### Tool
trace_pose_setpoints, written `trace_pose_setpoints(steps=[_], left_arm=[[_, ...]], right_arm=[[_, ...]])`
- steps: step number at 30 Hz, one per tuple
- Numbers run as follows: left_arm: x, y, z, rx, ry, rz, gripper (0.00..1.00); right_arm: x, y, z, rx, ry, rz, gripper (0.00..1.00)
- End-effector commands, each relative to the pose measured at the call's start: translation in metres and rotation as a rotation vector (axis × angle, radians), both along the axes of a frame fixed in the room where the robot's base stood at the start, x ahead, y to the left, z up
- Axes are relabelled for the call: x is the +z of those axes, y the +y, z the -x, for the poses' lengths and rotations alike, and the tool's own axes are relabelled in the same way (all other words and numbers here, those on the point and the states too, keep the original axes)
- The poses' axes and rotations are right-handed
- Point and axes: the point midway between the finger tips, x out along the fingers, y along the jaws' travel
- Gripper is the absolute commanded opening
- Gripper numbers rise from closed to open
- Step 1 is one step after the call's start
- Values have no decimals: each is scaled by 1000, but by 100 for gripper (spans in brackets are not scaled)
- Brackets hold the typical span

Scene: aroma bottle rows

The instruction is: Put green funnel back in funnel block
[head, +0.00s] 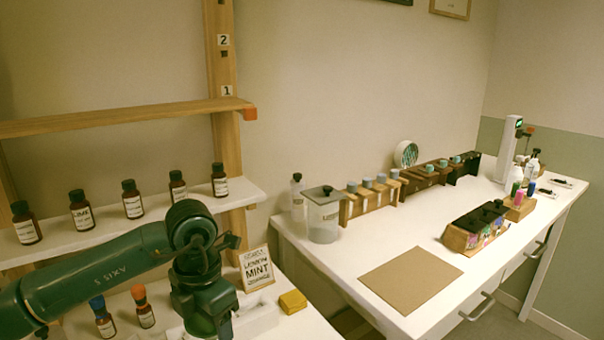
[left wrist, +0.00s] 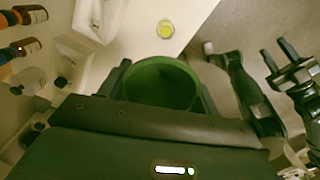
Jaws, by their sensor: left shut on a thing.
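A green funnel (left wrist: 160,84) shows in the left wrist view, its wide round mouth facing the camera. The two fingers of my left gripper (left wrist: 161,92) are on either side of it and shut on it. The funnel's lower part is hidden. In the head view, my left arm reaches over the near table, and its fingers and the funnel are out of sight. My right gripper (left wrist: 277,50) is at the right of the left wrist view, with its fingers apart and nothing between them. I cannot clearly identify the funnel block; a white block (head: 256,318) lies partly hidden beside my left wrist.
A blue-capped bottle (head: 102,316) and an orange-capped bottle (head: 143,306) stand left of my wrist. Several dark bottles stand on the shelf (head: 160,222). The right table (head: 345,262) holds racks and a brown mat (head: 411,279).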

Motion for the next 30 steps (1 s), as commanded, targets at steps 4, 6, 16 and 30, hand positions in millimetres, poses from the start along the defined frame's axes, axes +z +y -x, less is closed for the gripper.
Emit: trace_pose_setpoints(steps=[4,6,16,30], left_arm=[[0,7,9,-334,-2,-7,41],[-1,10,13,-494,-1,-11,41],[-3,23,34,-1251,4,-22,41],[-6,38,66,-2251,13,-21,41]], right_arm=[[2,-1,0,-12,7,-3,36],[1,-1,0,-15,11,-4,36],[0,-4,2,-19,27,4,36],[3,-8,1,-27,38,15,36]])
